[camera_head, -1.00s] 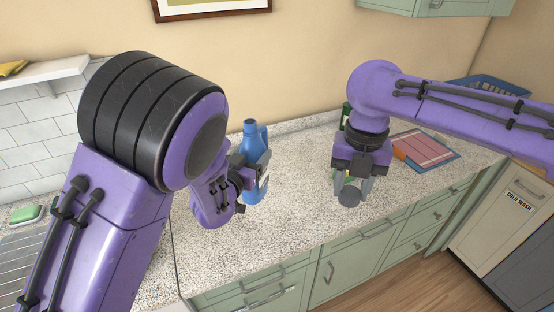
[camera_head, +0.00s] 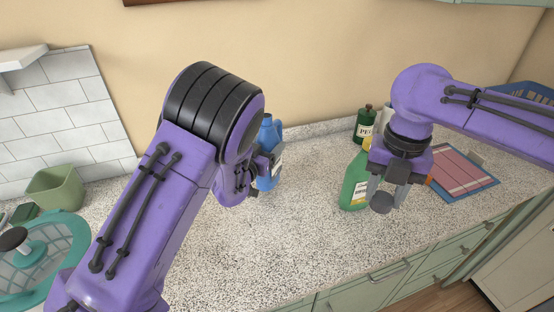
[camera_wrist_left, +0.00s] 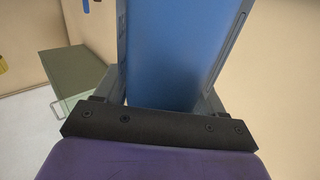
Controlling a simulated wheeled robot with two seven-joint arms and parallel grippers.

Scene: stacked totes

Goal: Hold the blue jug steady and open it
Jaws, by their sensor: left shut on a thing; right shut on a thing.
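The blue jug (camera_head: 267,132) stands upright on the speckled counter, partly hidden behind my left arm. My left gripper (camera_head: 270,166) is shut on it at its side. In the left wrist view, the jug's blue body (camera_wrist_left: 175,50) fills the space between the two fingers. The jug's top looks dark; I cannot tell whether a cap is on it. My right gripper (camera_head: 383,196) is apart from the jug, well to its right, pointing down. It is shut on a small round dark-grey piece (camera_head: 381,203) at its fingertips, above the counter.
A dark green labelled bottle (camera_head: 365,125) is by the wall. A pink-and-blue book (camera_head: 462,172) lies at right. A green bin (camera_head: 57,188) is at left. Counter between the arms is clear.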

